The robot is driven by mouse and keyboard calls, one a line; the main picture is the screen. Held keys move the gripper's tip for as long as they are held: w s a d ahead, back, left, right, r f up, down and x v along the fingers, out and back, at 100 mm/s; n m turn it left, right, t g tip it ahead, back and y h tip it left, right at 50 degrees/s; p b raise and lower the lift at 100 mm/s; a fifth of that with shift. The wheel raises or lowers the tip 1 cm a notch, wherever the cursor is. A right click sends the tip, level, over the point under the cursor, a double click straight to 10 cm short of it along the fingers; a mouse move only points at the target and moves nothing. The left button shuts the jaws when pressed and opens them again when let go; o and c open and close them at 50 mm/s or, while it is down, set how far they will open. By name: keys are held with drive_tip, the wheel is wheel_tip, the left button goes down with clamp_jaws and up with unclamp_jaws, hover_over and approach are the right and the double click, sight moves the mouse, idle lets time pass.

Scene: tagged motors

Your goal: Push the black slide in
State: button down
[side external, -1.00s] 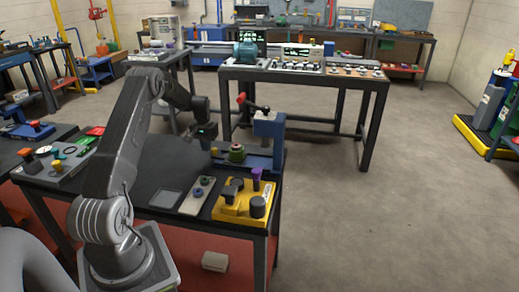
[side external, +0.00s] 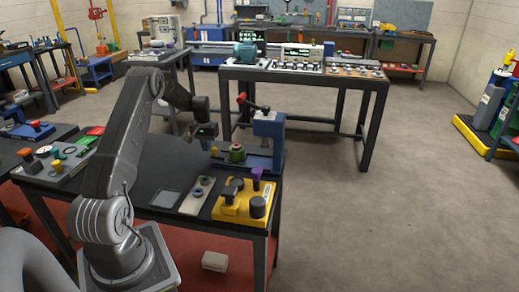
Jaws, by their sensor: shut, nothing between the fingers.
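A yellow fixture (side external: 232,211) sits at the front right corner of the dark workbench. It carries a black T-shaped part (side external: 234,187), a short black cylinder (side external: 258,206) and a purple upright piece (side external: 256,176). Which black part is the slide I cannot tell at this size. My gripper (side external: 207,147) is shut and empty. It hangs above the back of the bench, pointing down, left of the blue press and behind the yellow fixture, apart from it.
A blue press (side external: 268,130) with a red-knobbed lever (side external: 243,100) stands at the back right of the bench, a green and red round part (side external: 237,153) on its base. A grey plate with two buttons (side external: 198,194) lies left of the yellow fixture. A button panel (side external: 60,160) is at left.

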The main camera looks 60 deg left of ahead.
sight(230, 148)
drive_tip(key=shift+w+d, duration=4.2)
drive_tip(key=shift+s+a, duration=0.75)
wheel_tip(230, 148, up, 6)
drive_tip(key=s+a, duration=0.2)
drive_tip(key=s+d+r+m+t+y, duration=0.1)
drive_tip(key=d+r+m, duration=0.1)
drive_tip(key=d+r, duration=0.8)
drive_tip(key=s+d+r+m+t, duration=0.1)
drive_tip(key=d+r+m, duration=0.1)
drive_tip(key=d+r, duration=0.8)
drive_tip(key=s+d+m+t+h, duration=0.1)
drive_tip(key=s+d+m+t, duration=0.2)
drive_tip(key=s+d, duration=1.6)
drive_tip(key=shift+s+d+f+m+t, duration=0.15)
drive_tip(key=shift+s+d+m+t, duration=0.15)
drive_tip(key=shift+d+m, duration=0.85)
